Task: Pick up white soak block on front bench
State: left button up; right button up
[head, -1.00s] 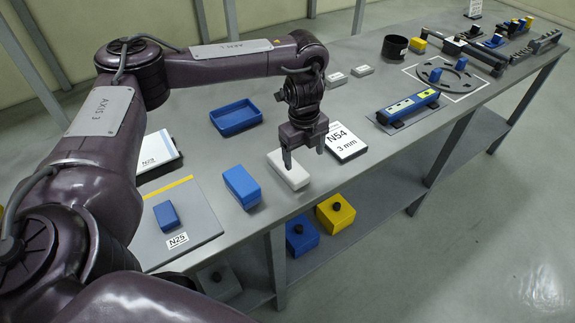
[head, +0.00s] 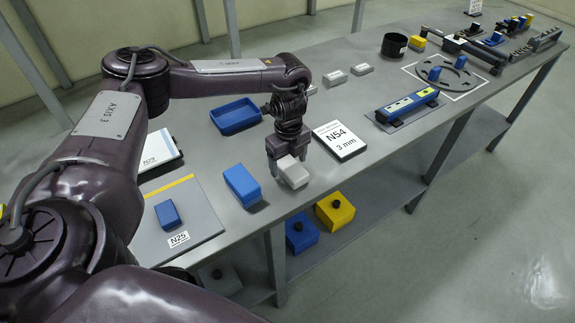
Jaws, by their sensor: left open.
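The white soak block (head: 293,174) lies on the grey front bench (head: 240,222), between a blue block (head: 241,185) and the N54 card. My left gripper (head: 289,170) is down at the block, its fingers open. One finger shows at the block's left side and the other at its right far side. The gripper hides the far end of the block. I cannot tell whether the fingers touch it. My right gripper is not in view.
The N54 card (head: 340,141) lies just right of the block. A blue tray (head: 236,116) sits behind. A smaller blue block (head: 168,215) rests on a grey mat at left. Yellow (head: 335,210) and blue (head: 301,235) boxes stand on the lower shelf.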

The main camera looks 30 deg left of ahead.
pick_arm(q)
jog(key=shift+c, duration=0.2)
jog(key=c, duration=1)
jog(key=shift+c, duration=0.2)
jog(key=shift+r, duration=0.15)
